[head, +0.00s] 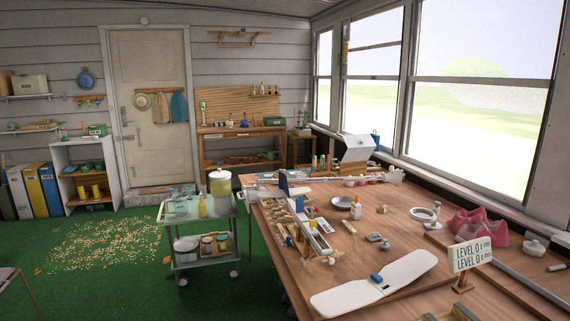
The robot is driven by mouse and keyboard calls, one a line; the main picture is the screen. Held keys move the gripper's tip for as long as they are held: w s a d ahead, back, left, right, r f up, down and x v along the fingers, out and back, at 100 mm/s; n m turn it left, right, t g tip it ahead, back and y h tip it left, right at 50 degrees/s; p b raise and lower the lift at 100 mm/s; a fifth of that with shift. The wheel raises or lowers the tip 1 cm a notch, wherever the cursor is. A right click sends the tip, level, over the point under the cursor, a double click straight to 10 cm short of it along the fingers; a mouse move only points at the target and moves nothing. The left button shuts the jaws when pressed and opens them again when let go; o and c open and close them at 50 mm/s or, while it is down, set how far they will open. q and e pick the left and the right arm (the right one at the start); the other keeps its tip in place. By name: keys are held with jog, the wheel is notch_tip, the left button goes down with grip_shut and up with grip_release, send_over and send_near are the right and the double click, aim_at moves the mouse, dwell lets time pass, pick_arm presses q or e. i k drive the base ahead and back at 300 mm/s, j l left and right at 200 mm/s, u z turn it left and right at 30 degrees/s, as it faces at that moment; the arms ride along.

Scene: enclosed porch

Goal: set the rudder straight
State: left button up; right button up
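A model aircraft's long open wooden frame (298,228) lies on the workbench, running from the back left of the bench toward the middle. A dark blue upright piece (283,182) stands at its far end; it looks like the tail fin and rudder, but it is too small to tell where the rudder begins or which way it is turned. A white wing (345,296) with a blue block (377,278) at its middle lies across the near part of the bench. Neither of my grippers is in view.
The workbench (345,253) also holds a round dish (343,203), a tape roll (423,214), pink pieces (466,224) and a level sign (470,254). A cart (205,226) with a drink dispenser (220,187) stands close on the left. Wood chips (105,245) litter the green floor.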

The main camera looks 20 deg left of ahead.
aim_at(280, 175)
jog(key=i+j+z, duration=0.15)
jog(key=j, duration=0.35)
jog(key=i+j+z, duration=0.1)
jog(key=j, duration=0.4)
jog(key=i+j+z, duration=0.15)
jog(key=j, duration=0.35)
jog(key=i+j+z, duration=0.15)
jog(key=j, duration=0.35)
jog(key=i+j+z, duration=0.1)
jog(key=j, duration=0.45)
